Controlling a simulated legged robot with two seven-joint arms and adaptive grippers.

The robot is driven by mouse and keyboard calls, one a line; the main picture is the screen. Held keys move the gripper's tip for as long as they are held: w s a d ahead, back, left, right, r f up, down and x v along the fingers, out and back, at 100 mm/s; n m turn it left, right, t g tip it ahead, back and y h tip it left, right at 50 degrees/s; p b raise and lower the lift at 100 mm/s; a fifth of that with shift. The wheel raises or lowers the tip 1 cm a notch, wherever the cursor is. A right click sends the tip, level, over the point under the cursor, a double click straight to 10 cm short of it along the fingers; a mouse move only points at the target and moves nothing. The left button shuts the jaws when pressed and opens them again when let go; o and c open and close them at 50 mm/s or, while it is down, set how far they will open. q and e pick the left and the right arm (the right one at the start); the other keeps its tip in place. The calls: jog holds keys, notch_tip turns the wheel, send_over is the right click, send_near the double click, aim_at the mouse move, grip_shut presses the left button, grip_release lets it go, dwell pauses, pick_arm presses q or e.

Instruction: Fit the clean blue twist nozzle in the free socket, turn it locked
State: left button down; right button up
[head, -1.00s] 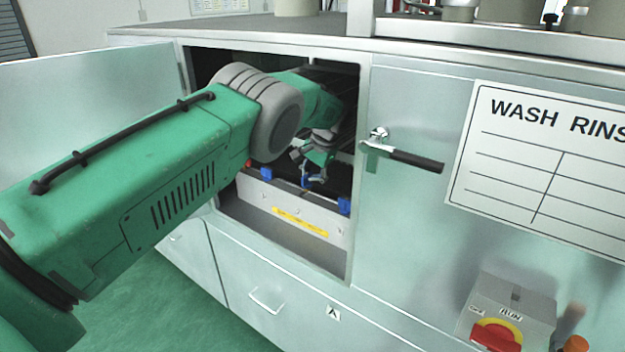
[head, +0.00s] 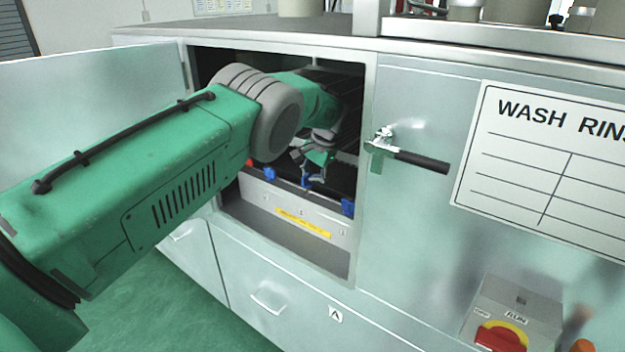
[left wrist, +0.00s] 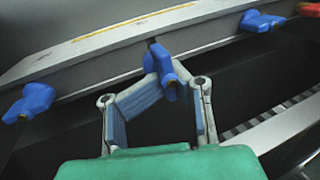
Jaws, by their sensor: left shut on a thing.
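My left gripper (head: 314,172) reaches inside the open wash cabinet. In the left wrist view its two fingers (left wrist: 160,85) are closed on a blue twist nozzle (left wrist: 164,68), at the middle of the pale bar (left wrist: 110,48). The held nozzle shows small in the head view (head: 306,183). It meets the bar's edge, but I cannot tell whether it is seated or turned. Another blue nozzle (head: 269,173) sits on the bar to the left, and one (head: 347,206) to the right. My right gripper is not in view.
The cabinet's open door (head: 90,95) is at the left. The opening's right post (head: 366,180) stands close to my arm. A black-handled latch (head: 420,160) juts out beyond it. A red part (left wrist: 309,8) lies past one fitted nozzle. A yellow strip (head: 303,222) marks the bar's front.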

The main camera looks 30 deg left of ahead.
pick_arm(q)
jog(key=shift+a+f, duration=0.1)
jog(key=shift+a, duration=0.15)
jog(key=shift+a+f, duration=0.1)
jog(key=shift+f, duration=0.2)
jog(key=shift+f+b, duration=0.15)
jog(key=shift+b, duration=0.2)
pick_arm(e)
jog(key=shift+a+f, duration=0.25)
pick_arm(q)
jog(key=shift+d+f, duration=0.25)
jog(key=shift+d, duration=0.05)
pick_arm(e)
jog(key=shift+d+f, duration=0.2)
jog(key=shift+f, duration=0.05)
pick_arm(q)
jog(key=shift+r, duration=0.1)
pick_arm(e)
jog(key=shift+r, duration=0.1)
pick_arm(q)
jog(key=shift+a+r, duration=0.2)
jog(key=shift+r, duration=0.25)
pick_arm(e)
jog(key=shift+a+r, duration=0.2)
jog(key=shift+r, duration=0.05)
pick_arm(q)
jog(key=shift+d, duration=0.1)
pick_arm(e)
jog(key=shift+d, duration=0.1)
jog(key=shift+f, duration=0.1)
